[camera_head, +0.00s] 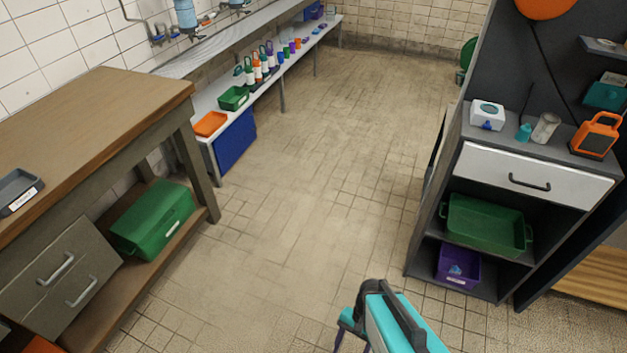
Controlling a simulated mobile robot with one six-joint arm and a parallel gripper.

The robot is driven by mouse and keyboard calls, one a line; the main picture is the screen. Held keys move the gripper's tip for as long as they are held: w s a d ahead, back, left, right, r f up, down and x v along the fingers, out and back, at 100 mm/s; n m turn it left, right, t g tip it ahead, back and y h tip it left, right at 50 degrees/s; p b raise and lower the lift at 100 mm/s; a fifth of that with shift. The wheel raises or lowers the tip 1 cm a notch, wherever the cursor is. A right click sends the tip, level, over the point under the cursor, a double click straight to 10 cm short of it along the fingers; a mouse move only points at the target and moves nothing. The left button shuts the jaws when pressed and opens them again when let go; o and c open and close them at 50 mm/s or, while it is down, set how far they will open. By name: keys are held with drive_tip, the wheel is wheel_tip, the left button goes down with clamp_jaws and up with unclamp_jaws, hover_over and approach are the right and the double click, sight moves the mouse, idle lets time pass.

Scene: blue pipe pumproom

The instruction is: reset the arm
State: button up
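My arm shows at the bottom edge, right of the middle, as a teal and white body with dark parts. My gripper (352,343) is at its left end, low over the tiled floor. Two thin purple fingers point down with a gap between them, and floor shows in the gap. Nothing is seen between them. The fingertips are partly cut off by the picture's lower edge.
A wooden workbench (95,110) with drawers and a green bin (153,218) stands left. A dark cabinet (468,160) with a white drawer stands right. A long shelf with bottles (258,68) runs along the back left wall. The middle floor (300,180) is clear.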

drive_tip(key=d+n+h, duration=0.1)
drive_tip(key=d+n, duration=0.1)
drive_tip(key=d+n+h, duration=0.1)
drive_tip(key=d+n, duration=0.3)
drive_tip(key=shift+s+n+h, duration=0.4)
drive_tip(key=shift+a, duration=0.1)
idle(1.1)
drive_tip(key=c, duration=0.7)
